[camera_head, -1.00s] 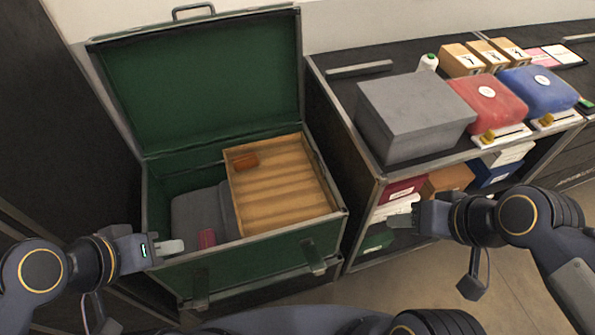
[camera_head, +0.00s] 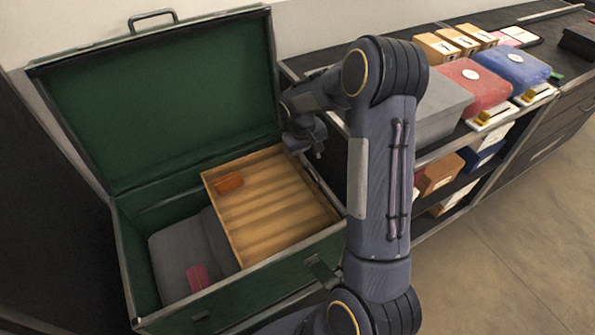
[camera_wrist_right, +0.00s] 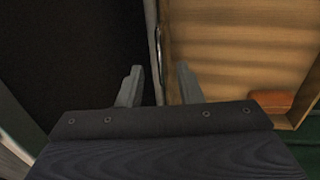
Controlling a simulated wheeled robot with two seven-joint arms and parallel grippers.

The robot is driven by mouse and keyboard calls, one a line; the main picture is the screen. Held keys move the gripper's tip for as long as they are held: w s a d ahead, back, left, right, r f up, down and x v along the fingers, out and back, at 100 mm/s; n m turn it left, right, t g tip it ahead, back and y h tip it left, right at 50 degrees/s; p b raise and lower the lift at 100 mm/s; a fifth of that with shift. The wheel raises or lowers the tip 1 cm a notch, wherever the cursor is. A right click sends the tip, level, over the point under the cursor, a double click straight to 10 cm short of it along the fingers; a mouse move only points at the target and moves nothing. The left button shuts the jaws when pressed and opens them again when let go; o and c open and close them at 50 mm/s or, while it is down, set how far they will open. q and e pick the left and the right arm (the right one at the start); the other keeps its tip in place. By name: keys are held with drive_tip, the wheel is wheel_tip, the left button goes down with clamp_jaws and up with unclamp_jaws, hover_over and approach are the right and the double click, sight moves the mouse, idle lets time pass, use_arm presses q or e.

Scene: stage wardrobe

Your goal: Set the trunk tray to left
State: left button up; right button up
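The wooden slatted tray (camera_head: 270,205) sits inside the right part of the open green trunk (camera_head: 150,120). A small orange-brown block (camera_head: 229,183) lies in its far left corner. My right gripper (camera_head: 318,150) hangs over the trunk's right side, by the tray's far right corner. In the right wrist view its two fingers (camera_wrist_right: 160,85) are apart, with the trunk's rim and the tray's side edge (camera_wrist_right: 167,50) showing between them. I cannot tell whether they touch anything. The tray floor (camera_wrist_right: 240,50) fills that view's right side. My left gripper is out of view.
Left of the tray, grey folded cloth (camera_head: 180,255) and a pink-red item (camera_head: 198,277) lie lower in the trunk. The raised lid stands behind. A shelf unit to the right carries a grey box (camera_head: 440,105) and red and blue bundles. My right arm hides the trunk's near right corner.

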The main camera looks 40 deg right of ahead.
sight(314, 174)
drive_tip(key=f, duration=0.2)
drive_tip(key=d+f, duration=0.1)
drive_tip(key=f, duration=0.4)
drive_tip(key=shift+s+d+f, duration=0.15)
drive_tip(key=shift+d+f, duration=0.05)
drive_tip(key=shift+d, duration=0.1)
clamp_jaws()
